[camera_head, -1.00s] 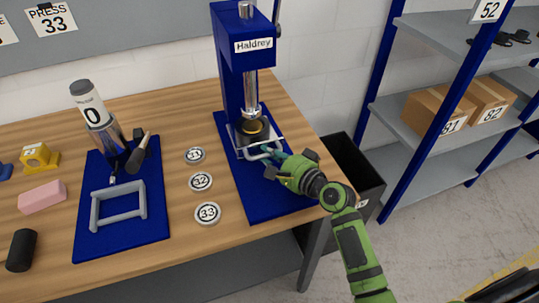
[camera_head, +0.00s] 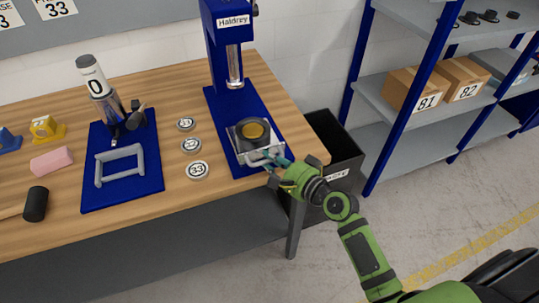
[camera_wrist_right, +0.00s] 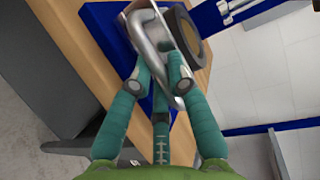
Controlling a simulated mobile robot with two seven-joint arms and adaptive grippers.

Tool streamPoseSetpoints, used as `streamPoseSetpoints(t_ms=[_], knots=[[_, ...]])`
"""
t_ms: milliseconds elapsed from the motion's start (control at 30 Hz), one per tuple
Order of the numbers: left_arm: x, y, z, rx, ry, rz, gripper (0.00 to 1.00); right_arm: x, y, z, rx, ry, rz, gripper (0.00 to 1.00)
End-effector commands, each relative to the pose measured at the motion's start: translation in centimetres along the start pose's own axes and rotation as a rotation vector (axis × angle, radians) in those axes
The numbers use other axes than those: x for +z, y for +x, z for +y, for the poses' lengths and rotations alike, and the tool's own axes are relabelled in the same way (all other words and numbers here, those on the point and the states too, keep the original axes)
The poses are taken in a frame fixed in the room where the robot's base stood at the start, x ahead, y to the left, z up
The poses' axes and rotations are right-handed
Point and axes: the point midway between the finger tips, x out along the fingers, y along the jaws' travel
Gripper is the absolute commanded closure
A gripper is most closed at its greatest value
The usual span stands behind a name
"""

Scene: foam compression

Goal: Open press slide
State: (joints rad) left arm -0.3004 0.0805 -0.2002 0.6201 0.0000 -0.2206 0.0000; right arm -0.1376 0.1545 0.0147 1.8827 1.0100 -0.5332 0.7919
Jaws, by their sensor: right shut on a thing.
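The blue Haldrey press (camera_head: 226,45) stands on its blue base on the wooden table. Its slide (camera_head: 238,144) is a pale metal plate carrying a dark round holder with a gold-coloured centre (camera_head: 252,131). The slide sits out in front of the press column, clear of the ram (camera_head: 235,70). My right gripper (camera_head: 280,164) is at the slide's front handle. In the right wrist view the teal fingers (camera_wrist_right: 160,85) are shut around the silver handle bar (camera_wrist_right: 150,50). The left gripper is not in view.
Discs marked 31, 32 and 33 (camera_head: 197,170) lie left of the press. A blue mat (camera_head: 149,186) bears a grey frame and a cylinder marked 0. A black bin (camera_head: 338,150) stands beside the table's right edge. Shelves with boxes (camera_head: 418,90) are at the right.

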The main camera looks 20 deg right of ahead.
Motion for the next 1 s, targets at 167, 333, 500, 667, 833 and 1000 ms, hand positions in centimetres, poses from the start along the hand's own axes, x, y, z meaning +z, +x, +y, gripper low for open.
streamPoseSetpoints(t_ms=[167, 333, 500, 667, 833, 1000], knots=[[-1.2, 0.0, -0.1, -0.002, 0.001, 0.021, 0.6, 0.2, -0.1, 0.0, -0.001, 0.004, -0.003, 1.0], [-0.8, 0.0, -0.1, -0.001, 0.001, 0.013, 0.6, 0.1, -0.1, 0.0, -0.002, 0.004, -0.003, 1.0], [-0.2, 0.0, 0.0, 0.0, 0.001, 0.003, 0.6, 0.1, -0.1, 0.0, -0.002, 0.003, -0.002, 0.56], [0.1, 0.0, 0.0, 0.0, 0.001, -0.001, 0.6, 0.1, -0.1, 0.0, -0.002, 0.002, -0.001, 0.56], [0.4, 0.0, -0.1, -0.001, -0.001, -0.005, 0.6, 0.0, -0.4, 0.0, -0.001, 0.0, 0.001, 0.56], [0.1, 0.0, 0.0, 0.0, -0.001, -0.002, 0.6, 0.1, -2.6, 0.1, 0.002, -0.002, 0.001, 0.56]])
